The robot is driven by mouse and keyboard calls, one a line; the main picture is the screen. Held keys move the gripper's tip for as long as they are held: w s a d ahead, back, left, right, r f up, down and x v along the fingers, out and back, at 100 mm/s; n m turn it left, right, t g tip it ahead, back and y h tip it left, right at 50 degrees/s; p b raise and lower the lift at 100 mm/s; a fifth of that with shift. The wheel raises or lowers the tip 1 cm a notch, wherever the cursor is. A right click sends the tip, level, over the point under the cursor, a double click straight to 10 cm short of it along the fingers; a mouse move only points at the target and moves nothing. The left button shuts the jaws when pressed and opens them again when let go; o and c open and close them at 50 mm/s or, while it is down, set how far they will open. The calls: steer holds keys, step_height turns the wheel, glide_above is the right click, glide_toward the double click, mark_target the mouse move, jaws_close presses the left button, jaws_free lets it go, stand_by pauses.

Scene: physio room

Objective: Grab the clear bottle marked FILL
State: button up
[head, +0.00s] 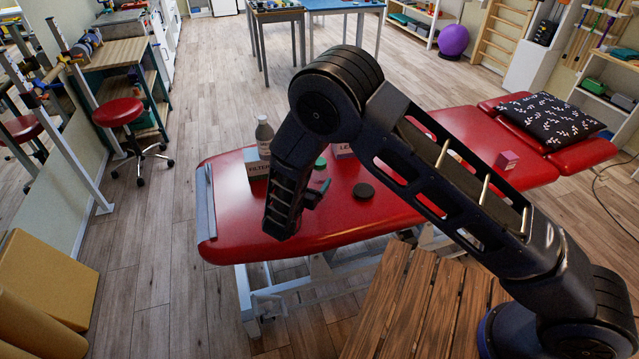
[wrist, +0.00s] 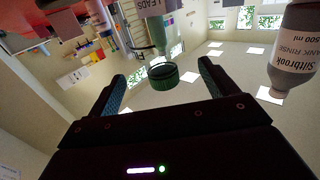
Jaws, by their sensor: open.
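A bottle with a green cap (head: 320,163) stands on the red treatment table, partly hidden behind my arm. In the wrist view, which is upside down, its green cap (wrist: 163,77) and pale greenish neck (wrist: 155,35) show between my fingers. I cannot read FILL on it. My gripper (wrist: 162,70) is open, with one finger to each side of the cap in the picture; I see no contact. In the head view my gripper (head: 313,197) is mostly hidden by my wrist, just in front of the bottle.
A grey bottle labelled Siltbrook rinse (wrist: 294,50) stands nearby, also in the head view (head: 264,136). A FILTER box (head: 256,165), a LEADS box (head: 343,151) and a dark round disc (head: 363,190) sit close by. The red table (head: 340,228) is clear in front.

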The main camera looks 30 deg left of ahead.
mark_target(315, 182)
step_height(315, 182, down, 3)
steer(key=shift+r, duration=0.2)
steer(key=shift+w+f, duration=0.2)
steer(key=shift+f, duration=0.1)
steer(key=shift+w+a, duration=0.1)
steer(key=shift+w, duration=3.5)
steer(key=shift+r, duration=0.1)
steer(key=shift+c, duration=0.5)
steer(key=c, duration=1)
